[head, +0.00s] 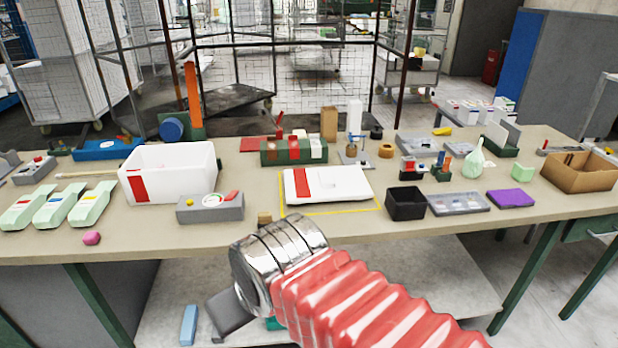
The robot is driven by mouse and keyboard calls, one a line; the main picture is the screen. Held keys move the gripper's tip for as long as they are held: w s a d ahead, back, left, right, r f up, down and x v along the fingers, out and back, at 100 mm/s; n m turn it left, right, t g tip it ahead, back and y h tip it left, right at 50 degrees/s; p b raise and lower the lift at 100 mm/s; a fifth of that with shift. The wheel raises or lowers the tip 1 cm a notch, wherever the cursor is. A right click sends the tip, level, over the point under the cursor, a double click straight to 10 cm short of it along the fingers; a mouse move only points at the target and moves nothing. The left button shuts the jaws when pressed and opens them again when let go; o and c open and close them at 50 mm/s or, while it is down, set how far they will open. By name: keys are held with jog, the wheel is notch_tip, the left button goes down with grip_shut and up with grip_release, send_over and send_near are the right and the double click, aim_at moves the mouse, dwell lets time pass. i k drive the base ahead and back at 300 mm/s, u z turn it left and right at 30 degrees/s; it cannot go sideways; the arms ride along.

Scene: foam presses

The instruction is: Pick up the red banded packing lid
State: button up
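The red banded packing lid (342,183) is a flat white slab with a red band near its left end. It lies on the table inside a yellow outlined rectangle, with nothing on top of it. My arm, with red bellows and a chrome joint, reaches in from the lower right in front of the table. A dark grey part at its end, perhaps my gripper (230,314), shows below the table edge, left of and nearer than the lid. Its fingers cannot be made out, and nothing touches the lid. A white box (190,172) with a matching red band stands to the left.
A grey gauge box (211,207) stands left of the lid and a black bin (406,203) right of it. A green block holder (272,153) is behind. A cardboard box (582,171) stands far right.

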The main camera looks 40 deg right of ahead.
aim_at(319, 184)
jog(key=z, duration=0.05)
jog(key=i, duration=0.9)
